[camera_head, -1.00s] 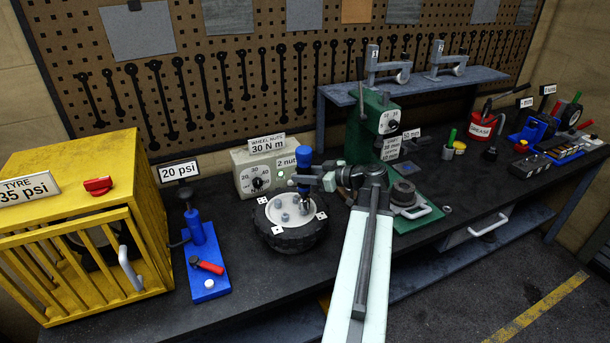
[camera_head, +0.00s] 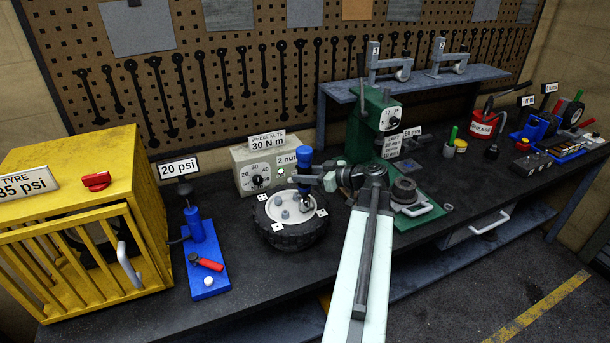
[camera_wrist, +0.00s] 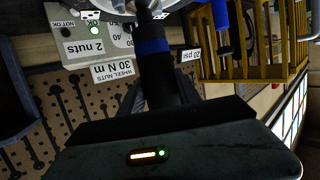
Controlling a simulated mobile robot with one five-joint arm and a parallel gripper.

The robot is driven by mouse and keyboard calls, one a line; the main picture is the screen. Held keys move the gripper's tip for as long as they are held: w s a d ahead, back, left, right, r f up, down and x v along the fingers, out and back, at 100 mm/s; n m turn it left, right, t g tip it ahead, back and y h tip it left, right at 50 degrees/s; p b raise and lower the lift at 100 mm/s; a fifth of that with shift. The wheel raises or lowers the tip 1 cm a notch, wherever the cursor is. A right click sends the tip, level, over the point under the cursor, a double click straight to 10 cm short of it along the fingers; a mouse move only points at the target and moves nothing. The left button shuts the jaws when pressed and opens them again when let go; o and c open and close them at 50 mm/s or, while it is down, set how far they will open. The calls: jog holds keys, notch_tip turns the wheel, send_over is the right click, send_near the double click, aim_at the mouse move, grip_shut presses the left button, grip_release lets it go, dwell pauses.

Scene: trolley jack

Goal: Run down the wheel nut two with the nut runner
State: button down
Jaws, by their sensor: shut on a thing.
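My gripper (camera_head: 313,180) is shut on the nut runner (camera_head: 304,158), a blue-topped upright tool with a grey lower end. The runner stands over the right side of the wheel (camera_head: 300,223), a black tyre with a pale disc lying flat on the bench. Two grey nuts (camera_head: 285,213) show on the disc to the left of the runner. What lies under the runner's tip is hidden. In the wrist view, the runner's dark body with a blue band (camera_wrist: 152,47) runs up toward the wheel at the top edge.
The wheel-nut control box (camera_head: 246,158), with a dial, stands behind the wheel; its sign reads 30 N m, its label 2 nuts. Its OK lamp (camera_wrist: 92,29) glows green. A blue pump (camera_head: 206,255) and yellow cage (camera_head: 85,200) are left; a green press (camera_head: 372,125) is right.

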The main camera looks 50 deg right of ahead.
aim_at(305, 162)
jog(key=shift+f+b, duration=0.75)
dwell(1.2)
jog(key=shift+r, duration=0.15)
dwell(0.7)
notch_tip(305, 162, up, 6)
jog(key=p, duration=0.6)
